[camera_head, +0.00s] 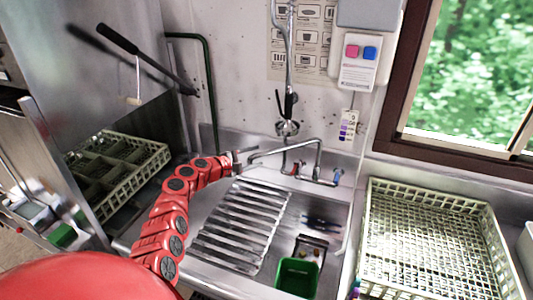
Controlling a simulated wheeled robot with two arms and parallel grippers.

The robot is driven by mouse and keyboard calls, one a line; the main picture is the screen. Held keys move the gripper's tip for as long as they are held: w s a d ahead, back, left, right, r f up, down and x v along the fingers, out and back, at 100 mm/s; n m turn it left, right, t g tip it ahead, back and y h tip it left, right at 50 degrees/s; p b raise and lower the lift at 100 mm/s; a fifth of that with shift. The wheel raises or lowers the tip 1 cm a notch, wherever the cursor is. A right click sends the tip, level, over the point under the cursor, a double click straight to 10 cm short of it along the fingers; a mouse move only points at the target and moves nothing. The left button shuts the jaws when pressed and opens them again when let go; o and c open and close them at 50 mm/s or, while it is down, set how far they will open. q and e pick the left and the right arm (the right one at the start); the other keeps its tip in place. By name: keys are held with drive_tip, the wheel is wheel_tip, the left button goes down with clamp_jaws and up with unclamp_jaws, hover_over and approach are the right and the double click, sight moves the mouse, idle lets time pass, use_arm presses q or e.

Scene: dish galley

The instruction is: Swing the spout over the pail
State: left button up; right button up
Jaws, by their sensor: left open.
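The metal spout (285,147) rises from the tap at the back of the sink and reaches left, its free end over the slatted rack. The green pail (297,277) stands low in the front right of the sink, well away from the spout's end. My left gripper (246,158) is open at the spout's free end. Whether its fingers are around the spout or only beside it, I cannot tell. My right gripper is not in view.
A slatted metal rack (240,225) covers the sink's left part. A pale crate (430,245) stands on the right counter. A hanging spray hose (290,50) comes down behind the tap. Another crate (120,175) sits in the machine at left.

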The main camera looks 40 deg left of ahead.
sight(260, 154)
use_arm(q)
drive_tip(key=x, duration=0.4)
drive_tip(key=shift+d+f+b, duration=0.15)
drive_tip(key=shift+b, duration=0.15)
drive_tip(key=shift+w, duration=0.9)
clamp_jaws()
idle(0.6)
